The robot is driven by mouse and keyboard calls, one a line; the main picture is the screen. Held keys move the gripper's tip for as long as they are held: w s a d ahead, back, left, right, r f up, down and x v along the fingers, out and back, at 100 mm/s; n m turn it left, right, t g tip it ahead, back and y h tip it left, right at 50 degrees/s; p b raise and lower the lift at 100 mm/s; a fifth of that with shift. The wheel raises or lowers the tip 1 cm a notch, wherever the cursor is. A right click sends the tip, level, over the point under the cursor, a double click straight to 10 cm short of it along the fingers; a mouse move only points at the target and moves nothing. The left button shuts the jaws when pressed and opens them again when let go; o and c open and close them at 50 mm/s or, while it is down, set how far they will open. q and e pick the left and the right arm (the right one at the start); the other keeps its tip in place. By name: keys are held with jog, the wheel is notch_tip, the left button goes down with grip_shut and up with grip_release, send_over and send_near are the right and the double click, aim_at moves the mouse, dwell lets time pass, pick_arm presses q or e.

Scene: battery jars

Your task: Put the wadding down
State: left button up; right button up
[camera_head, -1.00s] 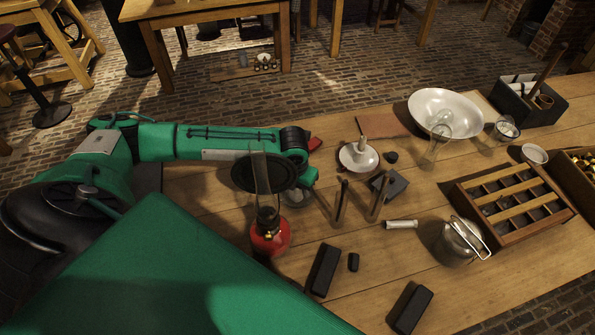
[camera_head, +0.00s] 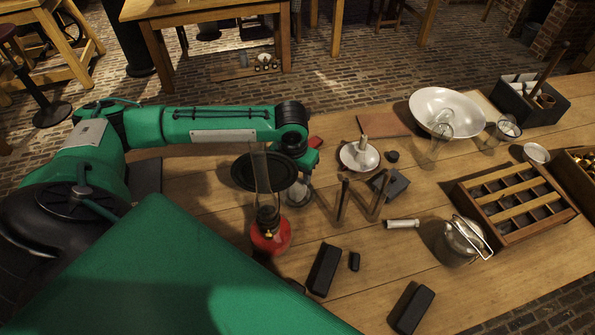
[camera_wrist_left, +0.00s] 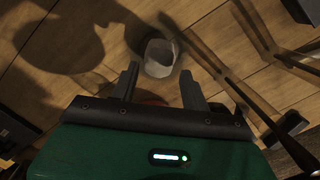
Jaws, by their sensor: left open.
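A pale, whitish, short round piece, which looks like the wadding (camera_wrist_left: 159,58), stands on the wooden table in the left wrist view. In the head view a pale round thing (camera_head: 297,196) shows just below my left gripper, partly hidden; I cannot make out its detail. My left gripper (camera_wrist_left: 156,84) is open, with its two fingers apart on either side of the pale piece's near end. No contact shows between the fingers and the piece. My right gripper is not in view.
A red lamp with a glass chimney (camera_head: 269,236) stands close to my left gripper, in front of a dark round plate (camera_head: 250,180). Upright rods (camera_head: 342,202), a white candle dish (camera_head: 358,164), black blocks (camera_head: 324,270) and a divided wooden tray (camera_head: 488,230) lie to the right.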

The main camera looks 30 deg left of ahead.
aim_at(296, 185)
pick_arm(q)
jog(key=shift+s+r, duration=0.15)
jog(key=shift+r, duration=1.1)
jog(key=shift+s+r, duration=0.15)
jog(key=shift+r, duration=1.1)
